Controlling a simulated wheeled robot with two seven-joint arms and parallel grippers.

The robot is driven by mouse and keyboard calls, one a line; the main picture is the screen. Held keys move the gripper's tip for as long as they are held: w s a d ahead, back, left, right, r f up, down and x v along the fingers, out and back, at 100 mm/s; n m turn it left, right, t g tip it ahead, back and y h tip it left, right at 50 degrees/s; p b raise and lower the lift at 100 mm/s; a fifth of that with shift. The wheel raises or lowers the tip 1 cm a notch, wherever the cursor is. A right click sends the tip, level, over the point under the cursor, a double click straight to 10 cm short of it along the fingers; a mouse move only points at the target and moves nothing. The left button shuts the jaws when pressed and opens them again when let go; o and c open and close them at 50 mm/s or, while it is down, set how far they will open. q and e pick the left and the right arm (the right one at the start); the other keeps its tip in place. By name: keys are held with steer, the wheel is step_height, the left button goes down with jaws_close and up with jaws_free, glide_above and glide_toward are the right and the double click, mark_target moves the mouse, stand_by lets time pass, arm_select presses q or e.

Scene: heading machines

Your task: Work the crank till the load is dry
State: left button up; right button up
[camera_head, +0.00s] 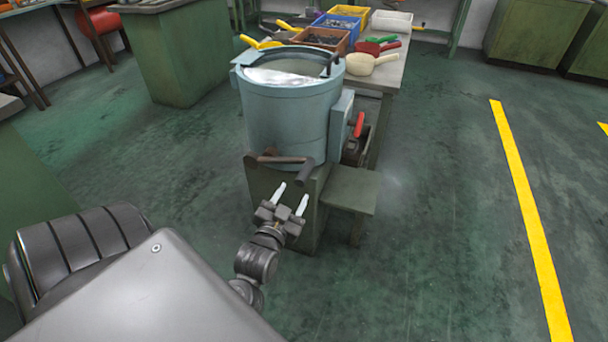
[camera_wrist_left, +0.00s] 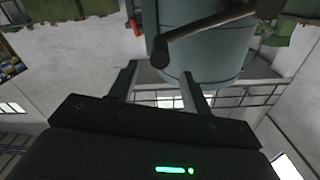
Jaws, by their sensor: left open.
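The machine is a light blue-grey drum (camera_head: 285,120) on a green base, with a dark rim and a pale shiny patch at its open top. A dark crank (camera_head: 280,160) sits low on the drum's front, its handle (camera_head: 306,172) at the right end. My left gripper (camera_head: 291,194) is open and empty, just below and in front of the crank handle, apart from it. In the left wrist view the two fingers (camera_wrist_left: 157,88) stand spread, with the crank (camera_wrist_left: 205,32) above them and the drum (camera_wrist_left: 205,60) behind. My right gripper is not in view.
A red-handled lever (camera_head: 359,125) is on the drum's right side. A small green shelf (camera_head: 350,189) juts out right of the base. Behind stands a table with blue (camera_head: 337,22), yellow and brown bins and several scoops. The floor right, with a yellow line (camera_head: 527,200), is clear.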

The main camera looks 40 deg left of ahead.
mark_target(304, 175)
arm_select(q)
steer(key=x, duration=0.9)
steer(key=shift+w+a+b, duration=0.1)
steer(key=shift+b, duration=0.2)
jaws_close()
